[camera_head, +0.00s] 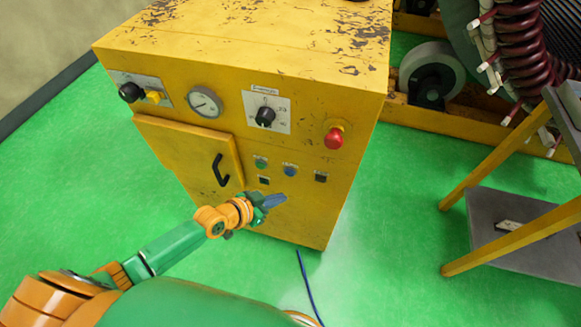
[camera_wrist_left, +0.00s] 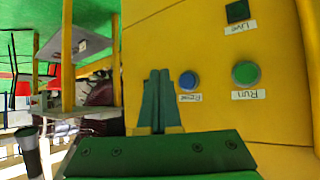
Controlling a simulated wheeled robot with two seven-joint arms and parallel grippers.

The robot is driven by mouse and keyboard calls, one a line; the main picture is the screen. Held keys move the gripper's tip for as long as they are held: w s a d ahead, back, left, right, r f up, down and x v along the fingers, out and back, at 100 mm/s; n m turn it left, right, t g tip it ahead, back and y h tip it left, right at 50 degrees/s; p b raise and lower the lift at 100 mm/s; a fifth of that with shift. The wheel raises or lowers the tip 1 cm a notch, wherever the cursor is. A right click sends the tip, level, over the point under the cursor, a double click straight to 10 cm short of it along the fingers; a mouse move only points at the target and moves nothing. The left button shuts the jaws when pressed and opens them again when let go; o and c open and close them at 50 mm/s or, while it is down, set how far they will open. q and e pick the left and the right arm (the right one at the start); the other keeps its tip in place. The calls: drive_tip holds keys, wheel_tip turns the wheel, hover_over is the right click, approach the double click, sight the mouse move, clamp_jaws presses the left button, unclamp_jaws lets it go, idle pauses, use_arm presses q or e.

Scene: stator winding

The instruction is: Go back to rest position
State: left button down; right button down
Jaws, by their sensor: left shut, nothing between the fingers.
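My left gripper (camera_head: 272,201) is in front of the lower front face of a yellow control cabinet (camera_head: 240,55), below its row of small buttons. In the left wrist view its two fingers (camera_wrist_left: 156,100) are closed together with nothing between them. That view shows a blue button (camera_wrist_left: 188,80) and a green button labelled Run (camera_wrist_left: 245,73) to the right of the fingertips. Whether the fingers touch the cabinet I cannot tell. My right gripper is not in view.
The cabinet carries a red knob (camera_head: 334,138), a gauge (camera_head: 205,102), a rotary switch (camera_head: 265,117) and a black door handle (camera_head: 220,170). A yellow-legged stand with a grey shelf (camera_head: 485,215) is at the right. A blue cable (camera_head: 307,283) lies on the green floor.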

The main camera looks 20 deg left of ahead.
use_arm(q)
drive_tip(key=s+a+f+n+g+y, duration=0.2)
drive_tip(key=s+a+f+y, duration=0.15)
drive_tip(key=s+f, duration=0.6)
drive_tip(key=s+a+f+n+g+y, duration=0.2)
drive_tip(key=s+a+f+g, duration=0.15)
drive_tip(key=s+f, duration=0.55)
drive_tip(key=s+d+f+g, duration=0.1)
drive_tip(key=s+f, duration=0.4)
drive_tip(key=s, duration=0.8)
drive_tip(key=shift+s+g, duration=0.3)
drive_tip(key=shift+g, duration=0.45)
